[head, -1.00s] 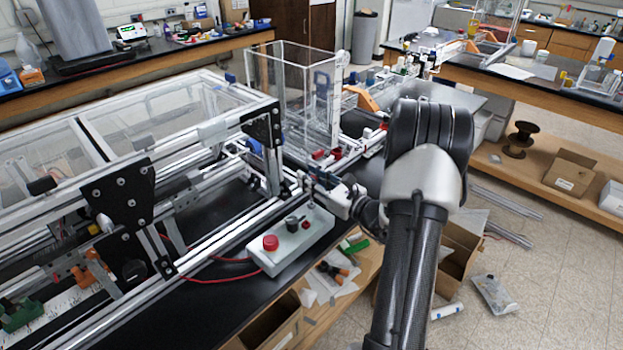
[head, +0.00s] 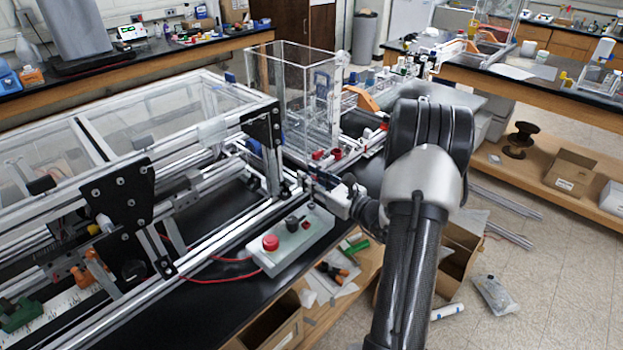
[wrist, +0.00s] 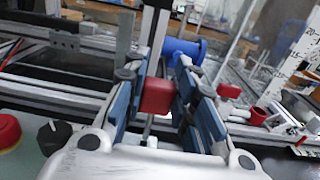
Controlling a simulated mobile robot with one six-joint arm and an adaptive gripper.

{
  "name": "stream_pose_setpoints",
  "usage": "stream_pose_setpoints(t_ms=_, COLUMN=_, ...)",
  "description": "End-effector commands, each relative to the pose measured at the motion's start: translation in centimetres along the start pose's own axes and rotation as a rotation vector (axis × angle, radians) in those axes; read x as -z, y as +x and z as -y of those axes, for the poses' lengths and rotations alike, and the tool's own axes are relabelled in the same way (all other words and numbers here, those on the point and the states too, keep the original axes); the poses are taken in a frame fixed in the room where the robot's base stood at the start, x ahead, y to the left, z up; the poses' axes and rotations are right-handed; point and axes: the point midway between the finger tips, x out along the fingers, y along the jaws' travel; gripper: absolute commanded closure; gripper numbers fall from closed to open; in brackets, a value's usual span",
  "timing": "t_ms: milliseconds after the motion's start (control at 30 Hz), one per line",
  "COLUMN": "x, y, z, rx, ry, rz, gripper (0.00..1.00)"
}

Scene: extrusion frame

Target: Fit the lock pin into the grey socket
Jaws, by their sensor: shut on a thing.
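My gripper (wrist: 158,100) is shut on a red block-shaped piece, which I take to be the head of the lock pin (wrist: 157,97). The piece sits between the two blue finger pads in the wrist view. A thin pale rod shows below it, but I cannot tell whether it belongs to the pin. In the head view my gripper (head: 312,183) is at the frame's near right corner, just above the control box; the pin is too small to make out there. I cannot pick out the grey socket with certainty in either view.
A pale control box (head: 290,240) with a red button (head: 270,242) and a dark knob lies just below my gripper. Aluminium extrusion rails (head: 225,225) run close on the left. A blue cylinder (wrist: 185,49) shows beyond the fingers. A clear tall box (head: 290,90) stands behind.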

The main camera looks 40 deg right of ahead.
Motion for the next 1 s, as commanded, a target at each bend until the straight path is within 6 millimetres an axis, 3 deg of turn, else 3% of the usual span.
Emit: stream_pose_setpoints(t_ms=1000, x=2.3, y=0.0, z=0.0, rx=0.0, ry=0.0, rz=0.0, gripper=0.99)
